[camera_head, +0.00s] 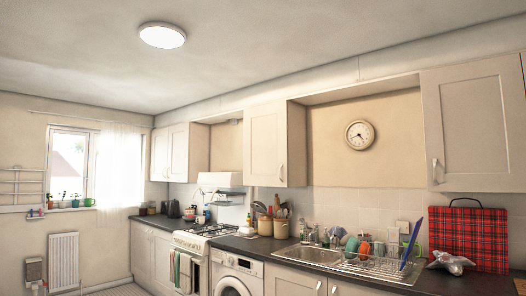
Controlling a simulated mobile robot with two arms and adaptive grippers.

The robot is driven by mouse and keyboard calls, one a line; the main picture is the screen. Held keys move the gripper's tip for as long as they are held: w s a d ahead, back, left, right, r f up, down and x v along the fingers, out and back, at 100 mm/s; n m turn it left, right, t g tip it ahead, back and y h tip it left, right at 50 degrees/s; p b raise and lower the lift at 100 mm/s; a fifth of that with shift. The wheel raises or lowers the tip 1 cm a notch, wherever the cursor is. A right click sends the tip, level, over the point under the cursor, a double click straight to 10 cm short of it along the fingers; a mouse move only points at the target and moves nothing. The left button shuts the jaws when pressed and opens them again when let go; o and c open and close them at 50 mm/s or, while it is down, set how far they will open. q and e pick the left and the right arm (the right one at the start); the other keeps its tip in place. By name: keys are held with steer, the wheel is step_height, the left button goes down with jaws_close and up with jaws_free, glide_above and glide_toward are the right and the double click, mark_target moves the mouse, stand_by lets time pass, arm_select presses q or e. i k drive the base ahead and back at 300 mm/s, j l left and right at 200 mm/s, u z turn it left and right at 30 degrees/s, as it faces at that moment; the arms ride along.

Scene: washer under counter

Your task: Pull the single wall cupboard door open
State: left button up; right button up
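A single-door cream wall cupboard (265,145) hangs in the middle of the wall, its door shut. Its pale handle (281,172) is at the lower right of the door. Another wall cupboard door (475,120) shows at the far right, also shut, with a handle (434,170) at its lower left. I cannot tell which of these two the task means. Neither of my grippers is in view.
A double wall cupboard (170,152) hangs at the left. Below are a cooker (190,245), a washer (236,276) and a counter with a dish rack (385,265), utensil pots (280,228) and a red tartan bag (470,235). A clock (359,135) hangs between the cupboards.

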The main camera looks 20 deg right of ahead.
mark_target(265, 150)
steer(key=i+l+z, duration=0.3)
steer(key=i, duration=0.15)
steer(key=i+l+z, duration=0.1)
steer(key=i+z, duration=0.25)
steer(key=i, duration=0.15)
steer(key=i+l, duration=0.1)
steer(key=i, duration=0.5)
steer(key=i+l, duration=0.15)
steer(key=i, duration=0.45)
steer(key=i+l, duration=0.1)
steer(key=i, duration=0.5)
